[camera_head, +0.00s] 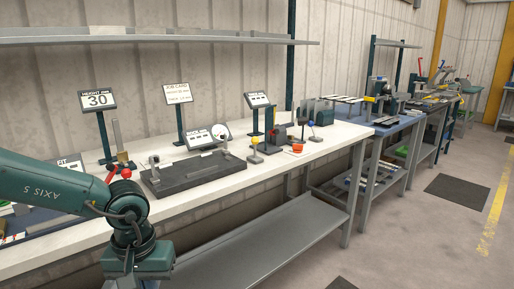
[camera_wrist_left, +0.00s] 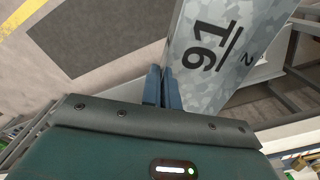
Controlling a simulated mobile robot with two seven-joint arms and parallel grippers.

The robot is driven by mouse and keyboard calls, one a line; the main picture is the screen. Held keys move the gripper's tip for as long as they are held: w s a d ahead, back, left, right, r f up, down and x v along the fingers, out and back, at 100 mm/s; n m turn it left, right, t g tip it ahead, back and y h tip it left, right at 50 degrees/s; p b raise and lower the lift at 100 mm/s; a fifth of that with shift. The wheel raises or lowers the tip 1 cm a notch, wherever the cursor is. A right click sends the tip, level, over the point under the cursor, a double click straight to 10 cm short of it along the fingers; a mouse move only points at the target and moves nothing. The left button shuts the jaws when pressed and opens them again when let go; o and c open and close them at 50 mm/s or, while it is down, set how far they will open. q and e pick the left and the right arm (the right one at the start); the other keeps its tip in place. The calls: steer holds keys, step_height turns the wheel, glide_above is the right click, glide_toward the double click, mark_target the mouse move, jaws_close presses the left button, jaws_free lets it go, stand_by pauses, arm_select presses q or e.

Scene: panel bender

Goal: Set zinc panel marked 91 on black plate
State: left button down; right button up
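The zinc panel marked 91 (camera_wrist_left: 222,50) is a mottled grey sheet with a black underlined 91 and a small 2, in the left wrist view. My left gripper (camera_wrist_left: 162,78) has its blue fingers close together on the panel's near edge, and the panel extends up and right from them, above the floor. In the head view my left arm comes in from the left in front of the bench; the fingers and panel do not show there. A dark, plate-like slab (camera_head: 196,178) with upright fittings lies on the white bench, possibly the black plate. My right gripper is not in view.
A grey shelf (camera_head: 150,38) runs above. A lower shelf (camera_head: 255,250) lies beneath. The aisle floor at right is open.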

arm_select(q)
steer(key=shift+n, duration=0.5)
steer(key=a+r, duration=0.1)
steer(key=a, duration=0.1)
steer(key=w+a+r, duration=0.1)
steer(key=a, duration=0.4)
steer(key=shift+w+a+r, duration=0.3)
steer(key=shift+a+r, duration=0.05)
steer(key=shift+r, duration=0.05)
steer(key=s+a+r+n, duration=0.2)
steer(key=a, duration=0.6)
steer(key=s+a+r+n, duration=0.1)
steer(key=s+a+n, duration=0.15)
steer(key=a, duration=0.55)
steer(key=s+a+f+n, duration=0.1)
steer(key=s+a+f, duration=0.2)
steer(key=s+f, duration=0.1)
steer(key=shift+s+f, duration=0.2)
steer(key=shift+f, duration=0.3)
steer(key=shift+n, duration=0.25)
steer(key=shift+d+f, duration=0.2)
